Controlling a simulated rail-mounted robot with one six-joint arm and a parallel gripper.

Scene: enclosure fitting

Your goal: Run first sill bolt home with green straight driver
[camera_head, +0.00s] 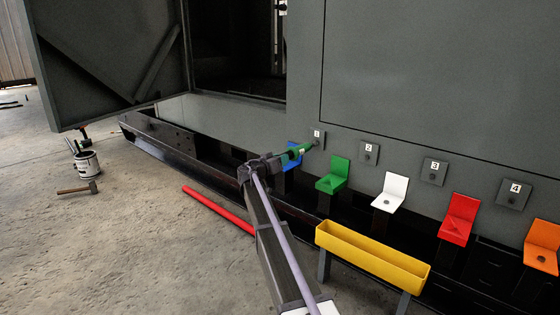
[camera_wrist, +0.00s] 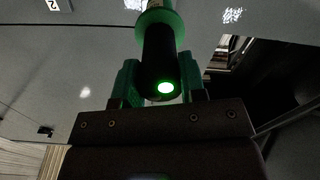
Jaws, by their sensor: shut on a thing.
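My gripper (camera_head: 279,161) is shut on the green straight driver (camera_head: 297,152), holding it out toward the enclosure wall. The driver's far end meets or nearly meets the bolt place on the plate marked 1 (camera_head: 318,134); contact and the bolt head cannot be made out. In the wrist view, the driver (camera_wrist: 159,60) stands between the green fingers of my gripper (camera_wrist: 158,82), with a green collar and a lit green spot on its dark end. Plates 2 (camera_head: 368,153), 3 (camera_head: 435,171) and 4 (camera_head: 513,194) each show a dark round fitting.
Blue (camera_head: 290,163), green (camera_head: 332,178), white (camera_head: 390,194), red (camera_head: 459,219) and orange (camera_head: 543,248) holders line the sill. A yellow trough (camera_head: 372,262) stands in front. A red bar (camera_head: 218,211), mallet (camera_head: 78,189) and can (camera_head: 88,163) lie left. An open door (camera_head: 110,55) hangs at left.

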